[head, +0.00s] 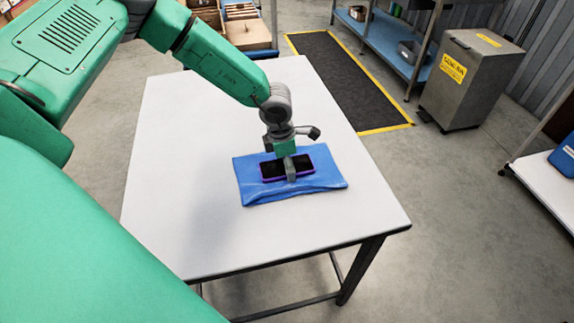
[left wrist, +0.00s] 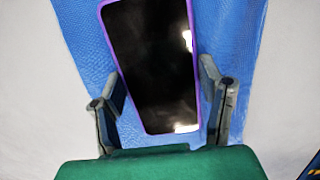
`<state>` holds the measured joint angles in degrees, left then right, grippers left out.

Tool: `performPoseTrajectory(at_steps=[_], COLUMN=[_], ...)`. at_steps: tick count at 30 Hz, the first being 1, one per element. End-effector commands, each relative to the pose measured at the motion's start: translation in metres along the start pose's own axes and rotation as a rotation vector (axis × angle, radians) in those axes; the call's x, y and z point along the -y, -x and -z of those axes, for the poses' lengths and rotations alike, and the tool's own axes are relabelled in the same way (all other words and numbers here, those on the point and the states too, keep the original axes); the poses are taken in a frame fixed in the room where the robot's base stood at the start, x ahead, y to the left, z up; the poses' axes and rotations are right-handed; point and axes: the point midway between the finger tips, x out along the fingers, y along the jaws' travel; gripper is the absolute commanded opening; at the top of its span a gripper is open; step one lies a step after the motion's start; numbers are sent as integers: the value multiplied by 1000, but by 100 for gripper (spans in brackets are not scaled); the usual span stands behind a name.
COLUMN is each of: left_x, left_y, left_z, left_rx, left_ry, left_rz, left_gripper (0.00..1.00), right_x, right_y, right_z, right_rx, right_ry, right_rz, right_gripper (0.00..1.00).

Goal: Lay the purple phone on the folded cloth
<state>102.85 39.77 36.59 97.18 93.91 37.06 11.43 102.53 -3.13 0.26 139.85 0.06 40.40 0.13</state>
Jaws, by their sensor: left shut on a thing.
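The purple phone (head: 272,171), with a black screen facing up, is over the blue folded cloth (head: 257,191) in the head view. My left gripper (head: 290,168) comes down from above and is shut on the phone, one finger across its near side. In the left wrist view the phone (left wrist: 152,60) lies between the two fingers (left wrist: 163,88), slightly tilted in the picture, with the cloth (left wrist: 236,40) behind it. Whether the phone touches the cloth or is just above it, I cannot tell. My right gripper is not in view.
The cloth lies on a white table (head: 180,215) that is otherwise clear. A grey bin (head: 468,85) with yellow labels, a blue shelf unit (head: 385,42) and a dark floor mat (head: 345,85) are beyond the table. Another white surface (head: 545,178) stands at the right edge.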

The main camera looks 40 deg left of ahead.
Motion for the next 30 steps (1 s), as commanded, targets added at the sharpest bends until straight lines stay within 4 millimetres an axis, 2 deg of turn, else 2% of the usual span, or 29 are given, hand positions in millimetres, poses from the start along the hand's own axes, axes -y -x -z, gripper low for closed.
performPoseTrajectory(at_steps=[1, 2, 4, 5, 6, 25, 30], left_x=[5, 5, 5, 5, 5, 4, 4], left_y=[-10, -11, -11, -12, -12, -9, 7], left_z=[8, 9, 9, 10, 10, 9, 6], left_rx=[-18, -19, -20, -22, -23, -18, -13], left_ry=[0, 0, -1, -1, -1, 0, 0], left_rz=[11, 12, 12, 13, 13, 8, 7], left_gripper=[20, 14, 14, 68, 81, 81, 81], right_x=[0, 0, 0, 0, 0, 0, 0], right_y=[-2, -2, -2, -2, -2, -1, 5], right_z=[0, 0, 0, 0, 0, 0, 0], right_rx=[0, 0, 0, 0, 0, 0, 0], right_ry=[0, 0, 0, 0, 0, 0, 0], right_rz=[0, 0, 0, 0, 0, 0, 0], right_gripper=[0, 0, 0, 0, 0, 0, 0])
